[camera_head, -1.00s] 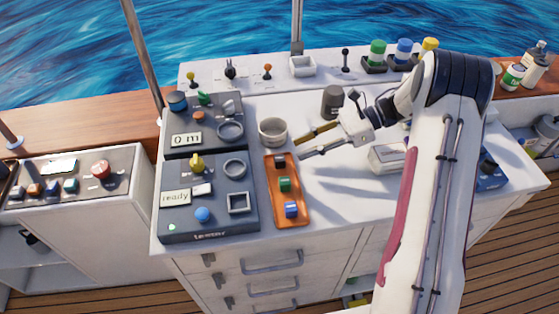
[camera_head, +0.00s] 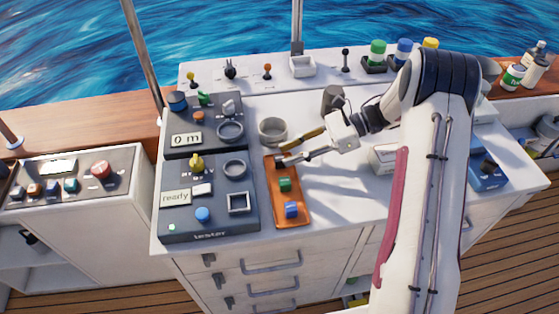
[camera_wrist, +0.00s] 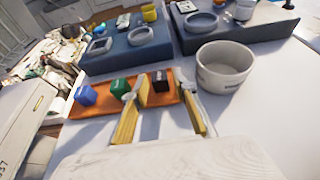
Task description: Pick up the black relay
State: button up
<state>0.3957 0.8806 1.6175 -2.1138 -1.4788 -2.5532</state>
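The black relay (camera_wrist: 160,81) stands at one end of the orange tray (camera_wrist: 98,106). In the head view the relay (camera_head: 279,161) is partly covered by my fingers at the far end of the tray (camera_head: 293,221). My gripper (camera_head: 281,148) reaches in from the right, low over that end. In the wrist view my gripper (camera_wrist: 161,84) is open, with one finger to each side of the relay. I cannot tell whether either finger touches it. A green relay (camera_head: 284,184) and a blue relay (camera_head: 291,209) stand in the same tray.
A round pale cup (camera_head: 272,131) stands just behind the tray. The tester panel (camera_head: 211,220) is to the left. A dark cylinder (camera_head: 332,98) and a white box (camera_head: 384,158) are to the right. White worktop is clear right of the tray.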

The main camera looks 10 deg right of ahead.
aim_at(283, 157)
jog(key=shift+x, duration=2)
jog(key=shift+s+d+f, duration=0.1)
grip_shut()
